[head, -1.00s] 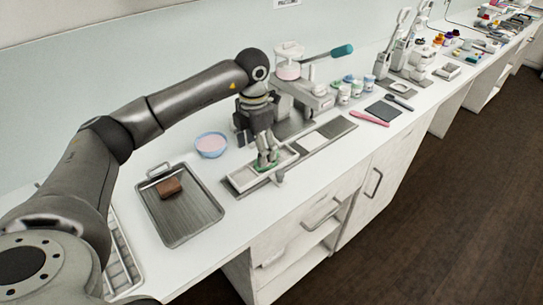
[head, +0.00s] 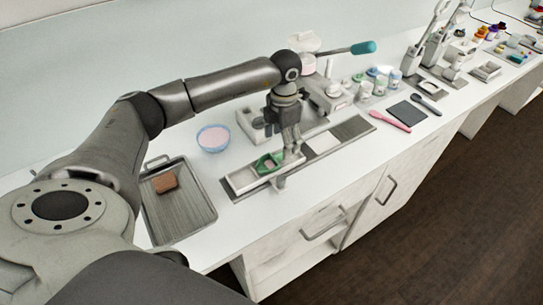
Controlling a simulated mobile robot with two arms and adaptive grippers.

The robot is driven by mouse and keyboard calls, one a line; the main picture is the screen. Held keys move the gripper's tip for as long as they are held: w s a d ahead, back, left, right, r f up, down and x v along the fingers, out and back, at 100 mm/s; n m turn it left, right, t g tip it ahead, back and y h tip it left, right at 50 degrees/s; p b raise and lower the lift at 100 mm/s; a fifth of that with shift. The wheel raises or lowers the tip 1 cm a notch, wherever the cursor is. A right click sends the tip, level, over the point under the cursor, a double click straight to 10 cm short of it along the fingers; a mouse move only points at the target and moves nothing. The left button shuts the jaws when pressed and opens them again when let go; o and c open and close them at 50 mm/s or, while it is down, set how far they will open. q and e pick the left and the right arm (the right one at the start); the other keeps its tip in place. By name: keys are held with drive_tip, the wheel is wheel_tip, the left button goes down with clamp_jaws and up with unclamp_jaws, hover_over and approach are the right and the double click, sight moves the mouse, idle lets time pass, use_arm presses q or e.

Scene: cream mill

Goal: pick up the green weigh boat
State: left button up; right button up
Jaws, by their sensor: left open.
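The green weigh boat (head: 265,164) sits in the left part of the pale shallow tray (head: 241,180) on the worktop, with something pinkish in it. My left gripper (head: 291,156) points down just right of the boat, over the right part of the tray. Its jaws are open and seem empty. The fingers partly hide the boat's right edge; I cannot tell whether they touch it. My right gripper is not in view.
A blue bowl (head: 213,138) with pink contents stands behind left. A metal tray (head: 190,213) with a brown block (head: 165,181) lies at left. A teal-handled press (head: 362,47), small jars (head: 378,80) and a pink spatula (head: 390,121) stand or lie to the right.

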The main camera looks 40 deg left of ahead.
sight(281, 153)
use_arm(q)
drive_tip(key=shift+w+f, duration=0.1)
drive_tip(key=shift+f, duration=0.2)
drive_tip(key=shift+w+f+p, duration=0.1)
drive_tip(key=shift+f+p, duration=0.25)
drive_tip(key=shift+p, duration=0.05)
drive_tip(key=f+p, duration=0.2)
drive_tip(key=f, duration=0.2)
drive_tip(key=shift+a, duration=0.2)
drive_tip(key=shift+f, duration=0.3)
drive_tip(key=shift+c, duration=0.6)
drive_tip(key=c, duration=0.6)
drive_tip(key=shift+c, duration=0.4)
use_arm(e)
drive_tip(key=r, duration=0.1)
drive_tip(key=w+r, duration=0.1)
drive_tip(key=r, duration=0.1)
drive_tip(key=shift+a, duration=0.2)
